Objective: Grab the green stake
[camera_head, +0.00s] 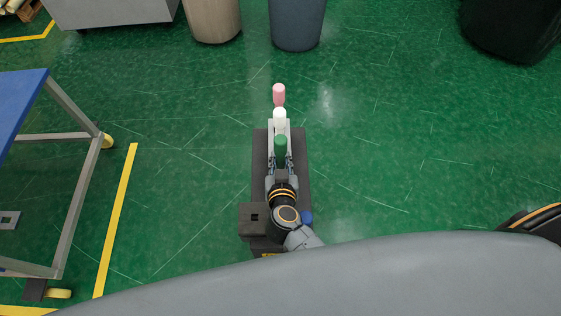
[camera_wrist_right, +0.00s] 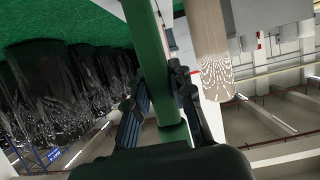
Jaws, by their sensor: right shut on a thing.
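The green stake (camera_head: 281,146) stands nearest to me in a row of three on a dark, narrow stand (camera_head: 302,185) in the head view. A white stake (camera_head: 280,115) and a pink stake (camera_head: 279,93) are behind it. My right gripper (camera_head: 280,164) reaches in from below and is shut on the green stake. In the right wrist view the green stake (camera_wrist_right: 152,60) runs between the two dark fingers of the right gripper (camera_wrist_right: 163,92). The stake's lower end is hidden in the head view. My left gripper is not in view.
A blue-topped table (camera_head: 22,100) with a metal frame stands at the left, beside a yellow floor line (camera_head: 116,215). A beige bin (camera_head: 212,18), a grey-blue bin (camera_head: 297,25) and a black bin (camera_head: 512,30) stand at the back.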

